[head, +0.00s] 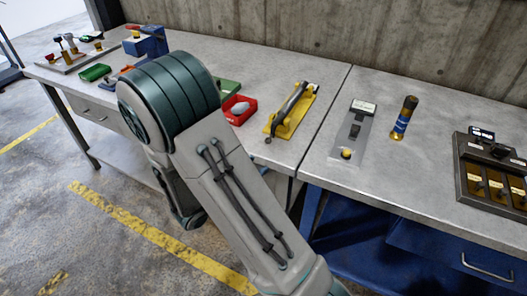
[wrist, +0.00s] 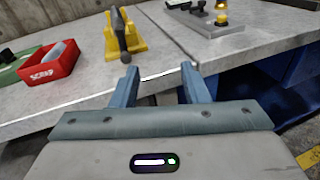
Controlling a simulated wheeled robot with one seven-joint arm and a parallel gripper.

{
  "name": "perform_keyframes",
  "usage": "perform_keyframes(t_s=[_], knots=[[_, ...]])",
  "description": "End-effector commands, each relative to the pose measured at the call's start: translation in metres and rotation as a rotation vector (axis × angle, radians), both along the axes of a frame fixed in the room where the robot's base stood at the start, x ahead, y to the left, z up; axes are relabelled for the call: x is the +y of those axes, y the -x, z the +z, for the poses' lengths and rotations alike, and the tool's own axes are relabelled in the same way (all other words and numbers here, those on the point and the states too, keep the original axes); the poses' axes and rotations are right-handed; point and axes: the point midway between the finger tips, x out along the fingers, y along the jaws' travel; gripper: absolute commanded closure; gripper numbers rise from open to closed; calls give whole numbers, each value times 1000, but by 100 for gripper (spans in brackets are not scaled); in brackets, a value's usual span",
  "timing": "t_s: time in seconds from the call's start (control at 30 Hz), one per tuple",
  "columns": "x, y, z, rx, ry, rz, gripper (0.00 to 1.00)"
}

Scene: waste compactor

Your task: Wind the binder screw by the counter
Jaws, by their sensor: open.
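A grey plate (head: 345,142) lies on the bench right of the bench seam in the head view. It carries a dark block with a white-faced box, perhaps the counter (head: 363,107), at its far end and a small yellow knob, perhaps the binder screw (head: 346,154), at its near end. In the wrist view the yellow knob (wrist: 221,14) stands on the plate (wrist: 203,21) at the top right. My gripper (wrist: 163,82) is open and empty, its two blue fingers apart at the bench's front edge, short of the plate. In the head view my arm hides the gripper.
A yellow fixture with a dark lever (head: 291,110) and a red scrap box (head: 238,109) stand left of the plate.

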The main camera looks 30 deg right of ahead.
Motion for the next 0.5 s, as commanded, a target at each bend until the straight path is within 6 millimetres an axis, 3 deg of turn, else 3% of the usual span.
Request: perform_keyframes(t_s=[0.03,0.1,0.27,0.5], knots=[[8,-8,-16,30,44,59,59],[17,-17,-26,56,88,125,59],[28,-28,-38,86,140,209,59],[8,-43,-37,88,146,216,59]])
